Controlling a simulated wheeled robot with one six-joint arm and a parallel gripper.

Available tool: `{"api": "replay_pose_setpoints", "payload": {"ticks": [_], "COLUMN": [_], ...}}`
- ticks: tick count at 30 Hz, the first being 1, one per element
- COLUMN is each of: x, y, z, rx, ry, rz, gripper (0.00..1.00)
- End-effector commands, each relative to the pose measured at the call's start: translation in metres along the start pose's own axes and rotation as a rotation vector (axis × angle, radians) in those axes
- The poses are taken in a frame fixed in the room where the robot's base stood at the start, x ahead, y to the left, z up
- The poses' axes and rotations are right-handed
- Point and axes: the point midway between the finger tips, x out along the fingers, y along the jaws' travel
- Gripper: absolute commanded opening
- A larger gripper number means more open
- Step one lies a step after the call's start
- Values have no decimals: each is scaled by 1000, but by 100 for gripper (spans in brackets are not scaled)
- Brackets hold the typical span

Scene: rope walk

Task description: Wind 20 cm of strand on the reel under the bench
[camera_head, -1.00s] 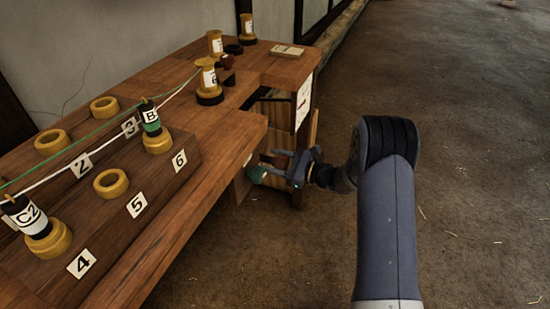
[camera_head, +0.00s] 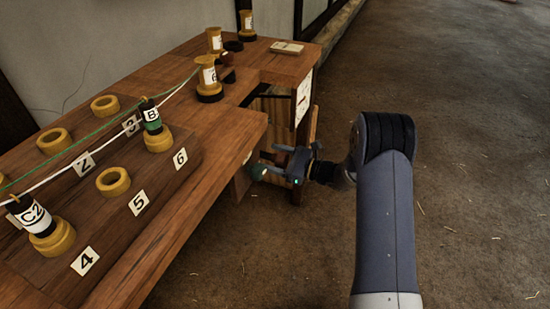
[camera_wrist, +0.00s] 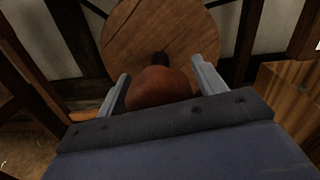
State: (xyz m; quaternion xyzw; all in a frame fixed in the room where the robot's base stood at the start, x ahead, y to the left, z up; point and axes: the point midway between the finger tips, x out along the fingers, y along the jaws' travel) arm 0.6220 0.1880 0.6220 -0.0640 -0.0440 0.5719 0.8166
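In the wrist view a round wooden disc (camera_wrist: 130,35), apparently the reel's face, fills the top. A reddish-brown knob (camera_wrist: 158,88) on a dark stem stands in front of it. My gripper (camera_wrist: 160,80) has one finger on each side of the knob, very close to it; I cannot tell whether they press on it. In the head view my gripper (camera_head: 276,162) is low beside the bench (camera_head: 225,150), at the opening under its top. The reel is mostly hidden there. A green strand (camera_head: 105,132) and a white strand (camera_head: 105,148) run over the bench top.
A block (camera_head: 150,220) with numbered yellow rings holds the C2 spool (camera_head: 32,214) and B spool (camera_head: 151,118). More spools (camera_head: 208,78) stand farther back. A white dial (camera_head: 303,97) is on the bench end. The floor (camera_head: 460,180) to the right is clear.

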Motion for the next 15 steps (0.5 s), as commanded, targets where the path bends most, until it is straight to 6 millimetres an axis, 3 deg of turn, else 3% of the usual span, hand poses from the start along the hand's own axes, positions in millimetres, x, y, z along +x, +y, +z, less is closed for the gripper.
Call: {"api": "replay_pose_setpoints", "payload": {"ticks": [10, 15], "x": [-2, -22], "y": [0, -1], "z": [1, 2], "rx": [-1, 0], "ry": [-1, 0], "rz": [0, -3], "gripper": [72, 72]}}
